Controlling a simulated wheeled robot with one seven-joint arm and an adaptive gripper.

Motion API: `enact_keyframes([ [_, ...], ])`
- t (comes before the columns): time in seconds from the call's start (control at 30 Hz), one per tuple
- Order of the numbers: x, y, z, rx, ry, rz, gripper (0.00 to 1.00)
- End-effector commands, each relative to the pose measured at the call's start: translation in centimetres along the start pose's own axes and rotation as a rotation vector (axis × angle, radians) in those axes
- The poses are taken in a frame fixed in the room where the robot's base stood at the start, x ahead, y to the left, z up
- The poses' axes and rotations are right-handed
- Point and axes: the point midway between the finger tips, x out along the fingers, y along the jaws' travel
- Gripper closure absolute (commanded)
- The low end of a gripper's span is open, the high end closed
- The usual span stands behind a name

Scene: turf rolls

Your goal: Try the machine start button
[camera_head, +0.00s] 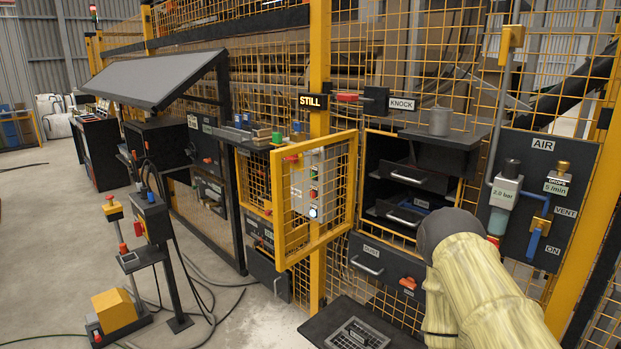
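A grey button panel (306,187) shows behind the yellow mesh door (288,206) near the middle of the head view. A sign reading STILL (312,101) hangs above. My arm, in a pale sleeve with a dark rounded end, reaches in from the lower right. My gripper's fingers do not show.
A pedestal box (152,217) and a yellow foot switch (115,309) stand at left, with cables on the floor. Drawers (410,177) and a KNOCK sign (401,104) are right of the door. An AIR board (535,190) is far right. Floor at lower left is mostly clear.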

Motion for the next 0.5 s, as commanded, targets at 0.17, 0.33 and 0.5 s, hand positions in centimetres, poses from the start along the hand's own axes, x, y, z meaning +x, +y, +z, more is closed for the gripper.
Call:
enact_keyframes([
  [0.17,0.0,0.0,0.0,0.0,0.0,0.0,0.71],
  [0.33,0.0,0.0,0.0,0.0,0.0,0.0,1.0],
  [0.5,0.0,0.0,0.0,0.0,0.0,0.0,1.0],
])
